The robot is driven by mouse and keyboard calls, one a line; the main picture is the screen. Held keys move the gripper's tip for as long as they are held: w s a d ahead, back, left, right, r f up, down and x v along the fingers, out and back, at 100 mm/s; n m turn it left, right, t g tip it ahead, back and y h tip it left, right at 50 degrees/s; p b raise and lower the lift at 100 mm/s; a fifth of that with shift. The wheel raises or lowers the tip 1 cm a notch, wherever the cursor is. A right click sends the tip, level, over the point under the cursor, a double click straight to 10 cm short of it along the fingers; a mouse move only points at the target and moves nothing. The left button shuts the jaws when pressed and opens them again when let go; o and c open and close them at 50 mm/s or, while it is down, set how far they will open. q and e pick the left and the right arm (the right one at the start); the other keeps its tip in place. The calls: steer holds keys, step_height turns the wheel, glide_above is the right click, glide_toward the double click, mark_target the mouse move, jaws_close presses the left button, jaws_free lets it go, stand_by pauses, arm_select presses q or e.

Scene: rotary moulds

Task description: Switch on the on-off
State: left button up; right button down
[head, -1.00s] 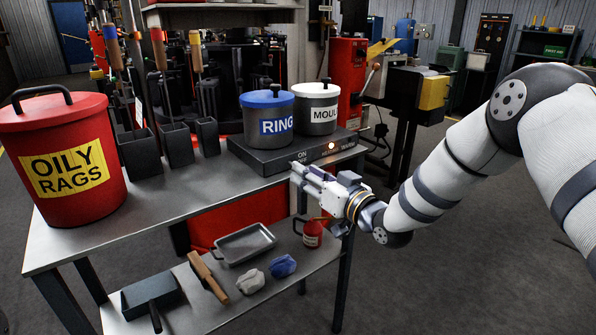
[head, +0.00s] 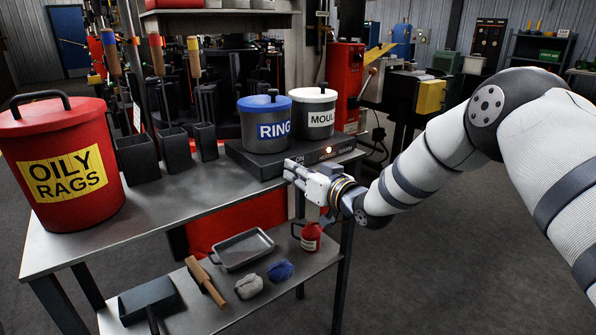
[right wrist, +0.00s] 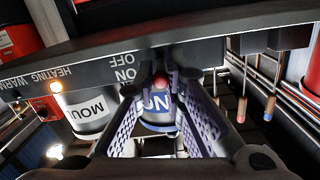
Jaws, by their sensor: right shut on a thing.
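The on-off switch is on the front of the dark heating plate (head: 255,163), near the ON marking. In the right wrist view its small red knob (right wrist: 161,80) sits between my fingertips, beside the ON and OFF markings, which appear upside down. My right gripper (head: 287,170) is at the plate's front edge in the head view; its fingers converge in the right wrist view (right wrist: 160,88), shut on the knob. The gripper hides the switch in the head view, and I cannot tell the switch's position. My left gripper is out of view.
A blue-lidded RING pot (head: 265,128) and a white-lidded MOULD pot (head: 313,113) stand on the plate. A lamp (head: 328,150) glows on its front. A red OILY RAGS bin (head: 62,165) stands left. The lower shelf holds a tray (head: 242,249) and a red mug (head: 311,238).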

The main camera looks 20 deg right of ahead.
steer(key=shift+a+r+g, duration=0.1)
steer(key=shift+r+g, duration=0.3)
steer(key=shift+r, duration=0.45)
steer(key=shift+w+f+g+h+p, duration=0.1)
steer(key=shift+w+g+h+p, duration=0.05)
steer(key=shift+g+h+p, duration=0.2)
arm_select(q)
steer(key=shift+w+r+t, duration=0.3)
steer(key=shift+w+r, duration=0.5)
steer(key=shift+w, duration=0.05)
arm_select(e)
steer(key=shift+f+g, duration=0.15)
steer(key=shift+g, duration=0.3)
steer(key=c, duration=1.6)
jaws_free()
steer(key=shift+c, duration=0.2)
steer(key=v, duration=1.2)
steer(key=shift+a, duration=0.1)
